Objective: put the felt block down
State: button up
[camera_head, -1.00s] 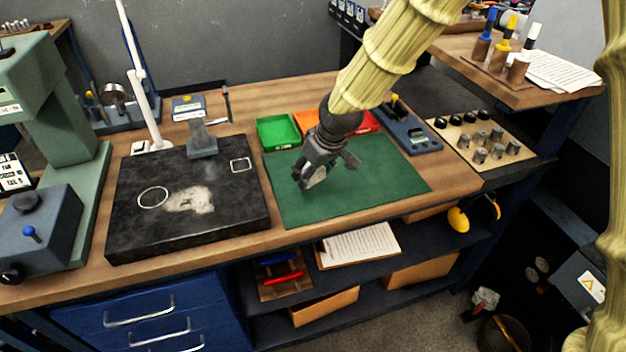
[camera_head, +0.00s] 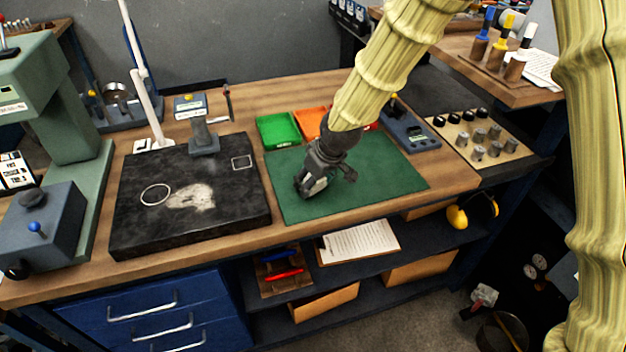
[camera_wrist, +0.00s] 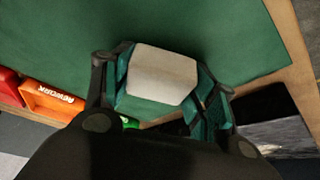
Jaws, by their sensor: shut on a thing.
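In the head view my gripper (camera_head: 312,187) is low over the left part of the green mat (camera_head: 375,178), and the block (camera_head: 314,187) shows only as a small light patch at the fingertips. I cannot tell whether the block touches the mat.
A black surface plate (camera_head: 225,222) lies left of the mat, with a stand (camera_head: 204,138) at its back. Green (camera_head: 277,130) and orange (camera_head: 309,121) bins stand behind the mat. A grey device (camera_head: 412,132) is at the back right. The mat's right and front areas are clear.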

jog(key=shift+s+f, duration=0.15)
jog(key=shift+f, duration=0.2)
jog(key=shift+f, duration=0.1)
jog(key=o, duration=0.7)
jog(key=shift+s, duration=0.1)
jog(key=o, duration=0.3)
jog(key=shift+f, duration=0.2)
jog(key=shift+o, duration=0.2)
jog(key=shift+w+f, duration=0.15)
jog(key=shift+w, duration=0.1)
jog(key=shift+s+d+r, duration=0.1)
jog(key=shift+s+r, duration=0.05)
jog(key=shift+r, duration=0.05)
jog(key=shift+r, duration=0.1)
